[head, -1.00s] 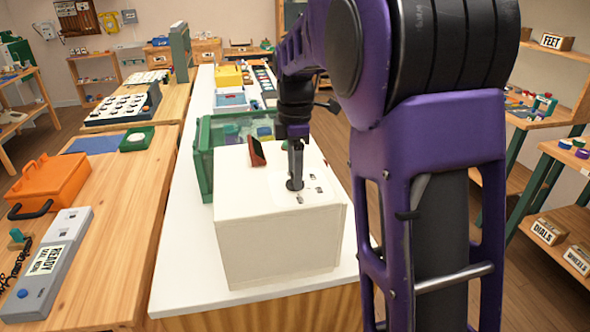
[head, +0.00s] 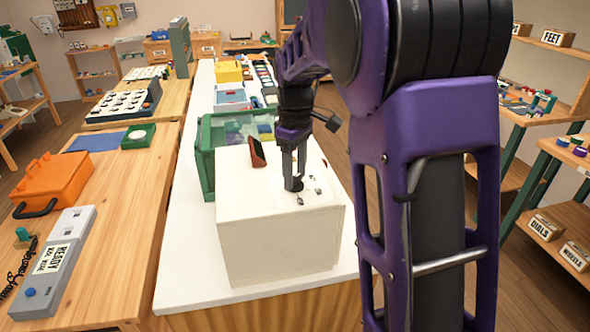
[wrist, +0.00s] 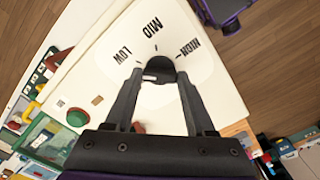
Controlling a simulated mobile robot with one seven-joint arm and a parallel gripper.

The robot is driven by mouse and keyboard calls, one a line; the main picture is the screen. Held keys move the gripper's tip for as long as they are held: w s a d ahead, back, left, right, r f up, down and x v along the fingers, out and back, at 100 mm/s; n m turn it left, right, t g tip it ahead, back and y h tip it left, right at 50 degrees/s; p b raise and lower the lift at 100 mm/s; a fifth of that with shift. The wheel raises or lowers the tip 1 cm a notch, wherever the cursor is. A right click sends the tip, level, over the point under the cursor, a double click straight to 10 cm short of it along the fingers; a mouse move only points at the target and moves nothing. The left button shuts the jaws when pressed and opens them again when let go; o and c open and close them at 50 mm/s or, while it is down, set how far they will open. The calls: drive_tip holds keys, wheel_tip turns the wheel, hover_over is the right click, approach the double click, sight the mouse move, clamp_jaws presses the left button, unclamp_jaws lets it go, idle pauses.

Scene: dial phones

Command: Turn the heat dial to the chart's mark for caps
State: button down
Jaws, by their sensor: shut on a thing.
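The heat dial (wrist: 160,66) is a dark round knob on top of a cream box (head: 265,250). The labels LOW, MID and HIGH stand around it in the wrist view. My gripper (head: 294,186) points down at the box top and is shut on the dial; its fingertips also show at the knob in the wrist view (wrist: 158,76). A small white mark shows at the knob's near left; I cannot tell for sure that it is the pointer. A small red-edged stand (head: 257,152) sits at the box's back left edge; its face is not readable, and I cannot see a caps mark.
A green open crate (head: 205,165) stands just behind the box at left. The white counter (head: 185,250) is bare left of the box.

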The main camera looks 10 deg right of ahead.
sight(295, 178)
drive_tip(key=m, duration=1.1)
drive_tip(key=shift+m, duration=1.9)
drive_tip(key=shift+c, duration=1.2)
unclamp_jaws()
drive_tip(key=shift+r, duration=0.1)
wheel_tip(295, 178, up, 17)
drive_tip(key=shift+r, duration=0.15)
